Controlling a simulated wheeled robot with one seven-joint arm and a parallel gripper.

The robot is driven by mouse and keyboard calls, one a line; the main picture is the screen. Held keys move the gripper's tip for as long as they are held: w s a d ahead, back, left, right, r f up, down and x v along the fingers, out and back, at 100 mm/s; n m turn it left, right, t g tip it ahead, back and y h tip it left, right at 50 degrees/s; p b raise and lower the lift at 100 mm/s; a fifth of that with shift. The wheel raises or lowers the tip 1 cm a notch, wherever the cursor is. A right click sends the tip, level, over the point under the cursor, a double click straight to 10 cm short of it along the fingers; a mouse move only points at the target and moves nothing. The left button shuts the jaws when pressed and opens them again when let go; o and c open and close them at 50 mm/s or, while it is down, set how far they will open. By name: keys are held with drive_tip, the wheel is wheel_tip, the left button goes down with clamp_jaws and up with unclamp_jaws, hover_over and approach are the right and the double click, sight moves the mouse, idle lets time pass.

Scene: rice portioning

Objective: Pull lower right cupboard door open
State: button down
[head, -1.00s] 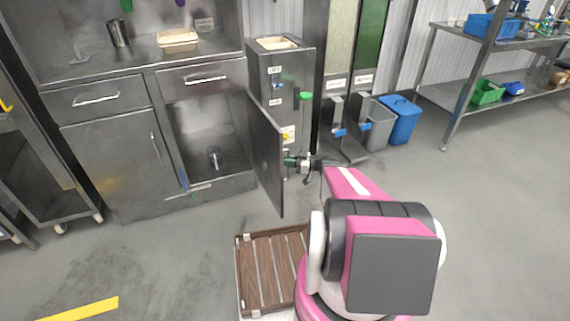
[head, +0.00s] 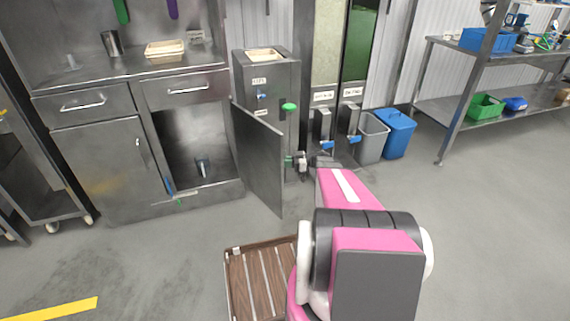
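The lower right cupboard door (head: 258,157) stands wide open, swung out to the right from the steel cabinet. The open compartment (head: 190,130) behind it shows a small metal cup (head: 202,167) on its floor. My gripper (head: 291,161) is at the outer right side of the door, near its free edge. The door and wrist hide the fingertips, so I cannot see whether they hold the handle, which is also hidden. My pink arm reaches to it from the lower right.
The lower left door (head: 100,170) is shut. A steel dispenser (head: 268,85) stands close behind the open door. A grey bin (head: 371,138) and a blue bin (head: 396,133) stand right of it. A slatted wooden tray (head: 262,280) is in front. Floor at right is clear.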

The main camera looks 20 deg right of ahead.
drive_tip(key=c, duration=1.2)
unclamp_jaws()
drive_tip(key=shift+d, duration=0.1)
drive_tip(key=s+d, duration=0.2)
drive_tip(key=d, duration=0.8)
drive_tip(key=shift+d, duration=0.2)
